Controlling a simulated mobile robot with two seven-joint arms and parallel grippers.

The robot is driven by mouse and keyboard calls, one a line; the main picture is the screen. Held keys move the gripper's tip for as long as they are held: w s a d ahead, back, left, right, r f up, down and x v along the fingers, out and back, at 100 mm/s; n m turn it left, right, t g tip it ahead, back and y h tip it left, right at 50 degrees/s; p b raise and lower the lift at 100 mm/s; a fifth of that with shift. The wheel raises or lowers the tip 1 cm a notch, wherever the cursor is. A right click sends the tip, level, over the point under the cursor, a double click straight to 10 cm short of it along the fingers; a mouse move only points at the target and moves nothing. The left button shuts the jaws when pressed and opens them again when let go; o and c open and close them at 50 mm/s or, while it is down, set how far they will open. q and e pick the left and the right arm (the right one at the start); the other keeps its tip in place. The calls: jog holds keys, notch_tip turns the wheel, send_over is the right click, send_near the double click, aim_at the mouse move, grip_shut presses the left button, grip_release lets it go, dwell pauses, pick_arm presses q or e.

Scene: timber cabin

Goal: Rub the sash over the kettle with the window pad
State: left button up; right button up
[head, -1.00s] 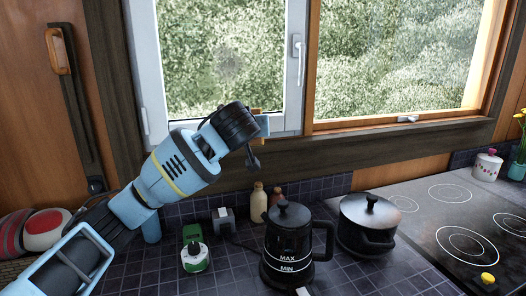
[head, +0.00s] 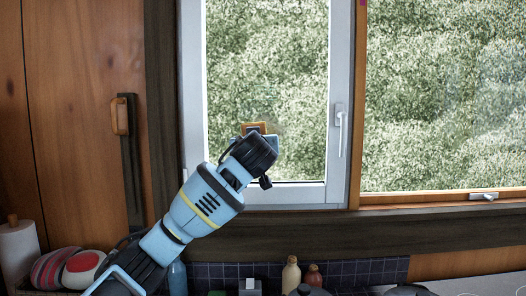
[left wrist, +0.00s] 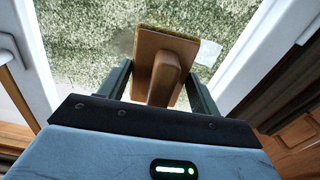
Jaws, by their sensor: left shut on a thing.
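The sash (head: 278,70) is the white-framed window pane above the kettle; it also shows in the left wrist view (left wrist: 90,30). The window pad (left wrist: 165,60), a brown wooden block with a raised handle, is gripped by its handle between the fingers of my left gripper (left wrist: 158,85). In the head view the pad (head: 255,127) is a small brown piece in front of the lower pane, mostly hidden by my left gripper (head: 262,141). It is at or very near the glass; contact cannot be told. Only the kettle's black lid (head: 308,290) shows. My right gripper is out of view.
A window handle (head: 340,130) sticks out on the sash's right side. A second, wood-framed pane (head: 445,90) is at the right. Bottles (head: 291,274) and a pot lid (head: 406,290) stand below. A paper roll (head: 18,250) is at the far left.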

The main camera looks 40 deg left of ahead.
pick_arm(q)
jog(key=shift+a, duration=0.2)
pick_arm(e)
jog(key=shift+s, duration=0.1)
pick_arm(q)
jog(key=shift+w+a, duration=0.35)
jog(key=b+x, duration=0.1)
jog(key=x, duration=0.3)
jog(key=shift+w+a, duration=0.15)
jog(key=shift+w, duration=0.15)
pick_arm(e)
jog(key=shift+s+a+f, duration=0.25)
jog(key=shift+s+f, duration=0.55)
pick_arm(q)
jog(key=shift+w+a, duration=0.15)
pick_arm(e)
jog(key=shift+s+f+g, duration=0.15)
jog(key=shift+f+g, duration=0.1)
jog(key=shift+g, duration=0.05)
pick_arm(q)
jog(key=shift+x, duration=0.8)
jog(key=shift+r, duration=0.1)
